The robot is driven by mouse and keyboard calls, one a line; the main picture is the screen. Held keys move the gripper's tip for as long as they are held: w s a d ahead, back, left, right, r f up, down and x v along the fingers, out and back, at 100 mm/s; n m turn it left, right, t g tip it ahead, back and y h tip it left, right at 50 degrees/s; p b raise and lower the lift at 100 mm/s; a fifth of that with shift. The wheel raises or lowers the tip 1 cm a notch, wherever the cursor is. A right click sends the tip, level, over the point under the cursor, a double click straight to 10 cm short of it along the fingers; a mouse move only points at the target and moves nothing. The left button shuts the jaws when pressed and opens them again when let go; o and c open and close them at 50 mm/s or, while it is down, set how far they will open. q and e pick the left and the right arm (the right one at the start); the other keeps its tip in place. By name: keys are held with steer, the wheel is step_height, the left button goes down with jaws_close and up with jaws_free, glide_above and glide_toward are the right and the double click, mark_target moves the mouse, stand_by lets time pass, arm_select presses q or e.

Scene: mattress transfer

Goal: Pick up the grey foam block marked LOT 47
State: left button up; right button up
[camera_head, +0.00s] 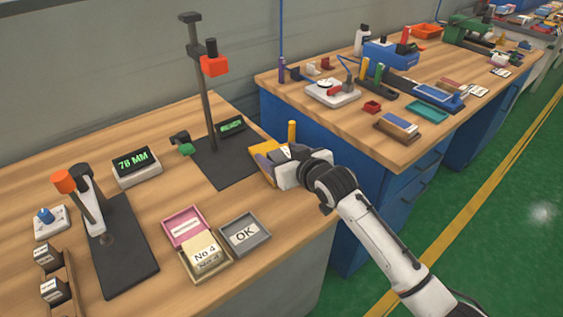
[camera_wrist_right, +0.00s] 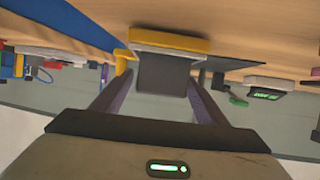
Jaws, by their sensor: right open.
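My right gripper (camera_head: 272,157) is open at the right edge of the near bench, over a yellow tray (camera_head: 261,145). In the wrist view its two purple fingers (camera_wrist_right: 163,97) stand on either side of a dark grey block (camera_wrist_right: 163,73), with the yellow tray (camera_wrist_right: 172,42) against the block's far side. I cannot tell whether the fingers touch the block. No LOT 47 marking is readable on it. In the head view the gripper mostly hides the block. My left gripper is not in view.
A measuring stand (camera_head: 207,100) and its dark base are left of the gripper. Pink (camera_head: 184,216), beige and grey (camera_head: 258,251) trays sit nearer; a No 4 block (camera_head: 206,250) is in the beige one. A yellow post (camera_head: 291,132) stands close behind the gripper. Another bench is at right.

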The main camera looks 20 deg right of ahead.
steer(key=shift+x, duration=1.3)
steer(key=shift+s, duration=0.1)
steer(key=c, duration=1.1)
